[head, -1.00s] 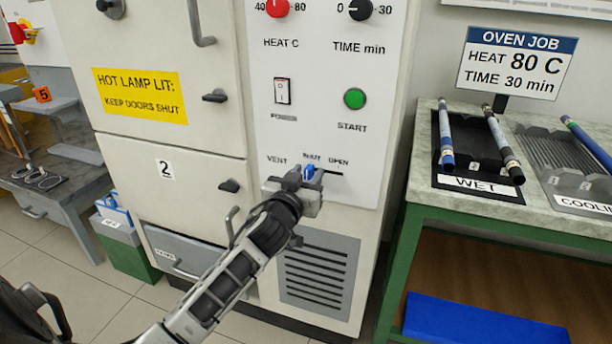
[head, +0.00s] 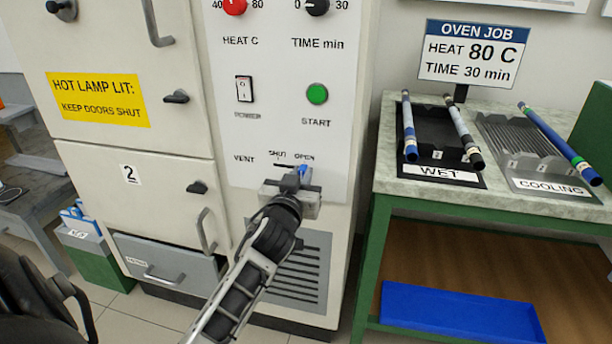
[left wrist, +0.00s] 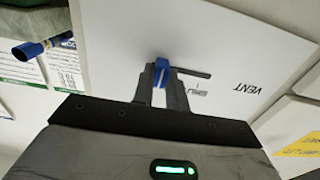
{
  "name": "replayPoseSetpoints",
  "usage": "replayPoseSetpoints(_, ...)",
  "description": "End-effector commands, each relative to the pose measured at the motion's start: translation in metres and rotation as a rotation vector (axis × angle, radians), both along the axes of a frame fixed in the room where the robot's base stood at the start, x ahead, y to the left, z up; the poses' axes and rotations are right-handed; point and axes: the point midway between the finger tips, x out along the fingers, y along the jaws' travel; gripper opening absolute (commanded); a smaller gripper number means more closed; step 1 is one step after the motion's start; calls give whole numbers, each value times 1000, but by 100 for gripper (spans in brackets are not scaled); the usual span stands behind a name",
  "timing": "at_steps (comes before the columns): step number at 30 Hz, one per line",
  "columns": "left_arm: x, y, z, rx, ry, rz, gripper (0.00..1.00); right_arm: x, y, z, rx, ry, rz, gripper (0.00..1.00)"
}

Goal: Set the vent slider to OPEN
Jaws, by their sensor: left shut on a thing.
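The vent slider is a small blue knob (head: 304,169) in a dark slot on the oven's white panel. In the head view it stands under the OPEN label (head: 304,156), with bare slot to its left under SHUT (head: 277,153). My left gripper (head: 301,180) is at the panel, its fingers closed around the knob. In the left wrist view the blue knob (left wrist: 161,69) is between the two dark fingers (left wrist: 161,84). There the empty slot (left wrist: 195,74) runs off to the right, toward the upside-down VENT word. My right gripper is not in view.
The heat dial (head: 235,6), power switch (head: 244,89) and green start button (head: 317,94) are higher on the panel. Door handles (head: 207,232) stick out at left. The bench at right carries a WET tray (head: 439,172) and a COOLING rack (head: 549,186) with rods.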

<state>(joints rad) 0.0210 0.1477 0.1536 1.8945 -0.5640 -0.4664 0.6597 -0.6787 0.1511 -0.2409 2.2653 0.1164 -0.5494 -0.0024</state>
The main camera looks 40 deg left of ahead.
Motion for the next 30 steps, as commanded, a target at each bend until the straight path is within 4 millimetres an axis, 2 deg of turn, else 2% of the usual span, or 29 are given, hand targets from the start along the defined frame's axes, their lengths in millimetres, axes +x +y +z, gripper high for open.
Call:
replayPoseSetpoints(1, 1, -4, 0, -3, -1, -10, 0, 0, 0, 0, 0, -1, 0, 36)
replayPoseSetpoints(2, 1, -5, -1, -3, -1, -10, 17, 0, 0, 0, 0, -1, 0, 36)
replayPoseSetpoints(4, 2, -6, -1, -3, -1, -13, 36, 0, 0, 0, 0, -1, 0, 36)
replayPoseSetpoints(14, -1, -5, -1, -2, 0, -9, 36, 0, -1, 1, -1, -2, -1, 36)
replayPoseSetpoints(17, -11, -9, -1, -4, 1, -10, 36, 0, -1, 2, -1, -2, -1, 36)
replayPoseSetpoints(24, -49, -25, -1, -6, 1, -9, 36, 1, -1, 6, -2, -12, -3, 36)
replayPoseSetpoints(30, -66, -33, -1, -3, 0, -11, 36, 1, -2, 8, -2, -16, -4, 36)
